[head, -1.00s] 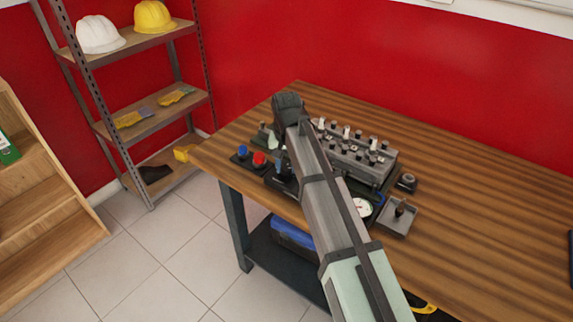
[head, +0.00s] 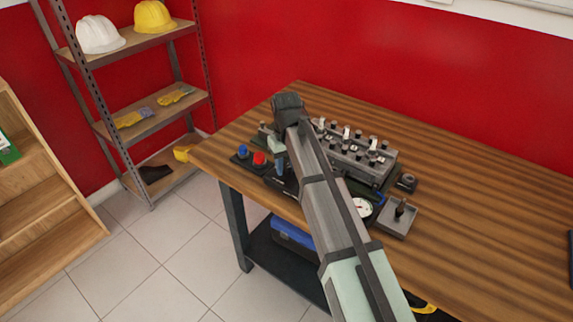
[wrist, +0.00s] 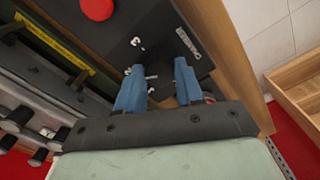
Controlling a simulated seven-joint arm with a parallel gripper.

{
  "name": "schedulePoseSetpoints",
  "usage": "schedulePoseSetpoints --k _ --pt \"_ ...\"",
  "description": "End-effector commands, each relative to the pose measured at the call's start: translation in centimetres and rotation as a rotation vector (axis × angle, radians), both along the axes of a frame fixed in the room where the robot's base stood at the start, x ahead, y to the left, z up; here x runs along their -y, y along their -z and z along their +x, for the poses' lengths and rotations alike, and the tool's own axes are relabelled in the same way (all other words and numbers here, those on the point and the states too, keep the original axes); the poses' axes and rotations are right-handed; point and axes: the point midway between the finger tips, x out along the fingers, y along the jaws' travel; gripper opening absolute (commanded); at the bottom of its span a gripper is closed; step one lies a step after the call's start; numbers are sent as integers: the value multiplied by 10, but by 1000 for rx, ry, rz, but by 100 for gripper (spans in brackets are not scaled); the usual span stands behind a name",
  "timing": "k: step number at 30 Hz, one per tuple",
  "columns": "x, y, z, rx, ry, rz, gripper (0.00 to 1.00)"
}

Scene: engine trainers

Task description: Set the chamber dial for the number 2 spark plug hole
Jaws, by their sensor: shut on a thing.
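My gripper (wrist: 158,88) is at a black panel (wrist: 160,35) at the front left of the trainer. Its two blue fingers are closed on a dark knob between them, which I take for the chamber dial (wrist: 161,86). The knob is mostly hidden, and its pointer cannot be read. In the head view, a blue finger (head: 280,167) shows beside my arm. The grey engine block (head: 365,160) with its row of spark plug positions stands behind.
A red button (head: 260,158) and a blue button (head: 242,150) sit left of my gripper.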

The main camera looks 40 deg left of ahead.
Motion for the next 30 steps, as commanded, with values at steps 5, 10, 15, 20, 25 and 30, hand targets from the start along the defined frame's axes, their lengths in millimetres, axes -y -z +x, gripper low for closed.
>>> schedulePoseSetpoints --k 5,10,15,20,25,30 --pt "0 0 0 0 0 0 6" --pt "0 0 0 0 0 0 41" --pt "0 0 0 0 0 0 57" --pt "0 0 0 0 1 0 62" --pt "0 -1 0 0 1 0 62" --pt "-1 -13 1 0 1 1 62"
